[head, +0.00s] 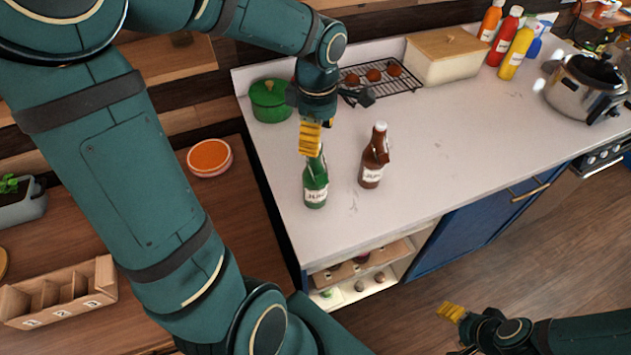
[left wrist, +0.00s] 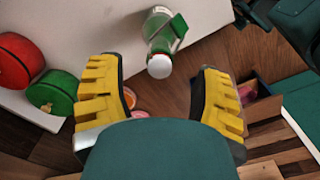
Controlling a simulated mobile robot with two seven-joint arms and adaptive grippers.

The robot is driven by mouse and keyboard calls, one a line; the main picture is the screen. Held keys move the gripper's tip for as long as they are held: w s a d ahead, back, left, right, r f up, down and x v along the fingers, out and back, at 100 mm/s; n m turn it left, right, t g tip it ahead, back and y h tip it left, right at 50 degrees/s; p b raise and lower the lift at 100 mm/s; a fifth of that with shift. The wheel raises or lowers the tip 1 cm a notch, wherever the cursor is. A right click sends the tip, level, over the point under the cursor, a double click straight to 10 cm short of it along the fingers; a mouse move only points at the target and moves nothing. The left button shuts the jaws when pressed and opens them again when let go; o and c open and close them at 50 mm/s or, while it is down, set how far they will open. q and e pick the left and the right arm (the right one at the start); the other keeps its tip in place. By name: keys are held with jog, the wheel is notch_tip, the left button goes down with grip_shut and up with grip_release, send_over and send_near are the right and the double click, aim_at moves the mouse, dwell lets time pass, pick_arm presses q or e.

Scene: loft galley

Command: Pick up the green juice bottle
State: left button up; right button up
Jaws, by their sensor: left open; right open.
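The green juice bottle (head: 316,185) stands upright on the pale counter near its left front corner, with a white label. My left gripper (head: 310,138) is just above it in the head view, its yellow fingers covering the bottle's top. In the left wrist view the green bottle (left wrist: 158,32), with its white cap, shows beyond and between the spread fingers, apart from both. My left gripper is open and empty. My right gripper (head: 450,311) is open and empty, low at the right, over the floor and away from the counter.
A brown bottle (head: 373,160) stands just right of the green one. A green pot (head: 269,102), a cooling rack (head: 382,77) and a bread box (head: 446,57) are behind. An orange round dish (head: 209,156) is at left.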

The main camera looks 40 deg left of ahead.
aim_at(315, 175)
pick_arm(q)
jog(key=shift+s+f, duration=0.2)
jog(key=shift+f, duration=0.3)
jog(key=shift+a+f, duration=0.2)
jog(key=shift+f, duration=2.15)
grip_shut()
